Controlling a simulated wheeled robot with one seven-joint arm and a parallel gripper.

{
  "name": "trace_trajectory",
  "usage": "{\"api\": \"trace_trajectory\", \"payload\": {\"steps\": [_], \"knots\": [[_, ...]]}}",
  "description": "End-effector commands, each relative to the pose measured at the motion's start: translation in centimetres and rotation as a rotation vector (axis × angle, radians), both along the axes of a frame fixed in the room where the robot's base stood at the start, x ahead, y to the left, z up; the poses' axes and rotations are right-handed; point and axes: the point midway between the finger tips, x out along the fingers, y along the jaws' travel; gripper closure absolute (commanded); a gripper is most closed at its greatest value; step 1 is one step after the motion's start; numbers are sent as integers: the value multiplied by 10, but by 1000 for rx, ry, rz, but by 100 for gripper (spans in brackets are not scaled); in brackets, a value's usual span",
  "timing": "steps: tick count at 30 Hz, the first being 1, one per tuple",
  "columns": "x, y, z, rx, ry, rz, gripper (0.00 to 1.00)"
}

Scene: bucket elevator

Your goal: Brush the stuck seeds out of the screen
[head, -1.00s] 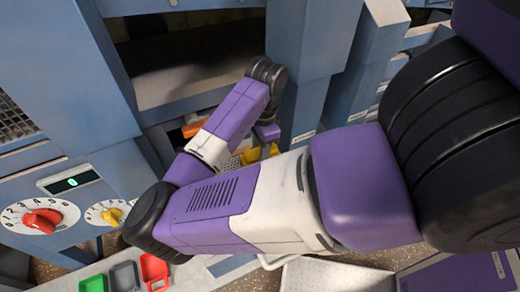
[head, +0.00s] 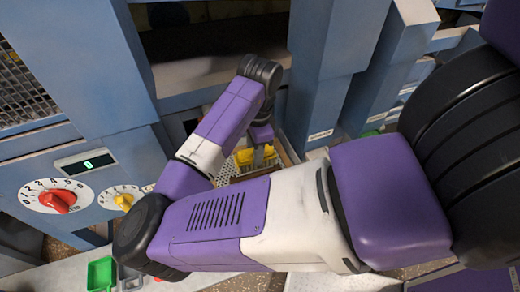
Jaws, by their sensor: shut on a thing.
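My gripper (head: 259,154) reaches down at the centre of the head view, below my bent purple and white arm. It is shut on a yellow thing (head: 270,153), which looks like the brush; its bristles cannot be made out. A pale perforated sheet, which looks like the screen (head: 229,168), lies just left of and below the gripper in the machine's opening. My forearm hides part of it. Whether the brush touches the screen, and any stuck seeds, cannot be made out.
Blue machine housings stand around the opening. A red dial (head: 58,201), a yellow dial (head: 124,201) and a small display (head: 86,163) are on the left panel. A green bin (head: 101,273) and a grey bin (head: 130,279) sit at the lower left.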

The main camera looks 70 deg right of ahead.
Motion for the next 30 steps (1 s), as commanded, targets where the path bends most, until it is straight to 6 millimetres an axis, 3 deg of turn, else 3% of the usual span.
{"api": "trace_trajectory", "payload": {"steps": [30], "knots": [[47, 37, 4, 3, -1, 4, 100]]}}
